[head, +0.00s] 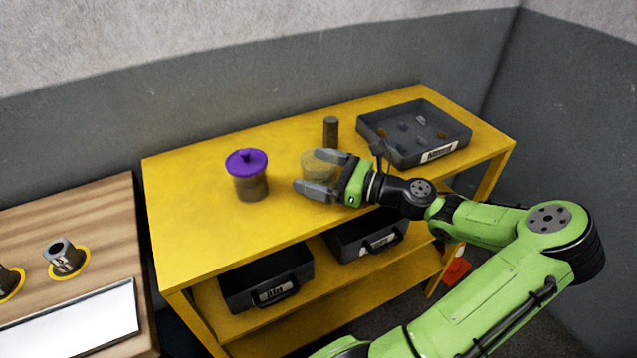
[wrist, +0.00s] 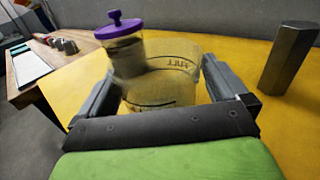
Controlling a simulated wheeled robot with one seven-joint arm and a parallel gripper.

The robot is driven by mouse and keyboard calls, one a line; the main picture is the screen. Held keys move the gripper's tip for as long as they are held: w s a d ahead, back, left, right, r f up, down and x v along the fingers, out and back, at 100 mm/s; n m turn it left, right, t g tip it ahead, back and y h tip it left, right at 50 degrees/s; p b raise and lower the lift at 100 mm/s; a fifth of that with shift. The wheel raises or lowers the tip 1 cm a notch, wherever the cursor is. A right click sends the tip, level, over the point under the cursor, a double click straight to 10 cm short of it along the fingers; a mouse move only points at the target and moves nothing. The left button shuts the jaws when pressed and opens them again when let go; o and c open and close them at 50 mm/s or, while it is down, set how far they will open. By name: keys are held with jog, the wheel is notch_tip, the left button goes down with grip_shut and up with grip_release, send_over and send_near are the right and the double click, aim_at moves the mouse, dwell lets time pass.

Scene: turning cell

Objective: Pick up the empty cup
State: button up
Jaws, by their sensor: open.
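The empty cup (head: 319,165) is clear with a yellowish tint and stands upright on the yellow shelf top. In the wrist view the cup (wrist: 165,92) shows dark lettering near its rim and sits between the two fingers. My gripper (head: 320,172) is open, with one finger on each side of the cup. In the wrist view my gripper (wrist: 160,95) hides the cup's lower part. I cannot tell whether either finger touches it.
A dark jar with a purple lid (head: 250,178) stands left of the cup. A dark hexagonal post (head: 330,131) stands behind it. A grey tray (head: 462,141) with small parts lies at the right. Black bins (head: 268,280) sit below. A wooden bench (head: 100,215) is at the left.

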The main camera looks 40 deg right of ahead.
jog(key=shift+r, duration=0.1)
jog(key=c, duration=0.9)
jog(key=shift+o, duration=0.2)
notch_tip(320, 180, up, 18)
jog(key=p, duration=0.9)
